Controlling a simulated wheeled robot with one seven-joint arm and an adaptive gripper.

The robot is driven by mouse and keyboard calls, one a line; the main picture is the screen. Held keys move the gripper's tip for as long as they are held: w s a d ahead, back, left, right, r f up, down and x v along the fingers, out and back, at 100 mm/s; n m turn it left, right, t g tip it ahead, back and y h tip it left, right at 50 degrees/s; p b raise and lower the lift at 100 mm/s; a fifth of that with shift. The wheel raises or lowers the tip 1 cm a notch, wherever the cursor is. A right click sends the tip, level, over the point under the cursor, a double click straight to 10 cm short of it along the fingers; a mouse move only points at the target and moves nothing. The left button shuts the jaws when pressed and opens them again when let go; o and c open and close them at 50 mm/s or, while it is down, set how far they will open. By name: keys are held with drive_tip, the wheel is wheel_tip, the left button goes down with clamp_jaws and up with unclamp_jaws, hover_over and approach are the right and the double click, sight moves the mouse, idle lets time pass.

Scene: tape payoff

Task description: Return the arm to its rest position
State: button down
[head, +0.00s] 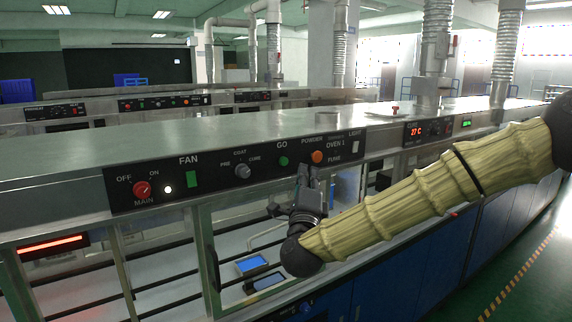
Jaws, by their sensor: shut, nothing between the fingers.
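My arm, in a pale yellow ribbed sleeve, reaches in from the right side of the head view. My gripper (306,180) is at its end, dark, pointing up in front of the oven's control panel (217,176). It is shut and empty. Its tips are near the lower edge of the panel, below the orange powder knob (317,156). I cannot tell whether they touch the panel.
The panel carries a red main knob (142,189), a green fan switch (192,180) and a grey knob (243,171). Glass doors show racks and blue trays (252,263) below. Ducts rise behind. An aisle with a striped floor line (517,277) lies at right.

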wheel_tip(320, 180, down, 22)
drive_tip(key=s+a+n+g+y, duration=0.1)
drive_tip(key=s+n+g+y, duration=0.1)
drive_tip(key=n+g+y, duration=0.45)
drive_tip(key=s+d+f+n+g+h, duration=0.1)
drive_tip(key=s+f+n+g, duration=0.3)
drive_tip(key=f, duration=0.7)
drive_tip(key=s+d+f+n, duration=0.25)
drive_tip(key=s+f, duration=0.35)
drive_tip(key=f, duration=0.4)
drive_tip(key=s+d+f+n+g, duration=0.3)
drive_tip(key=s+f+g, duration=0.1)
drive_tip(key=s+f, duration=0.6)
drive_tip(key=s+d+f+n+g+h, duration=0.1)
drive_tip(key=s+d+f, duration=0.3)
drive_tip(key=s, duration=0.5)
drive_tip(key=s+d+f+n+g+h, duration=0.1)
drive_tip(key=s+d+f+n+g, duration=0.2)
drive_tip(key=s+d, duration=0.3)
drive_tip(key=s+d+f+n+g+h, duration=0.2)
drive_tip(key=s+d+f+g, duration=0.2)
drive_tip(key=s, duration=0.9)
drive_tip(key=shift+d+f, duration=0.75)
drive_tip(key=shift+f, duration=0.05)
drive_tip(key=shift+g, duration=0.25)
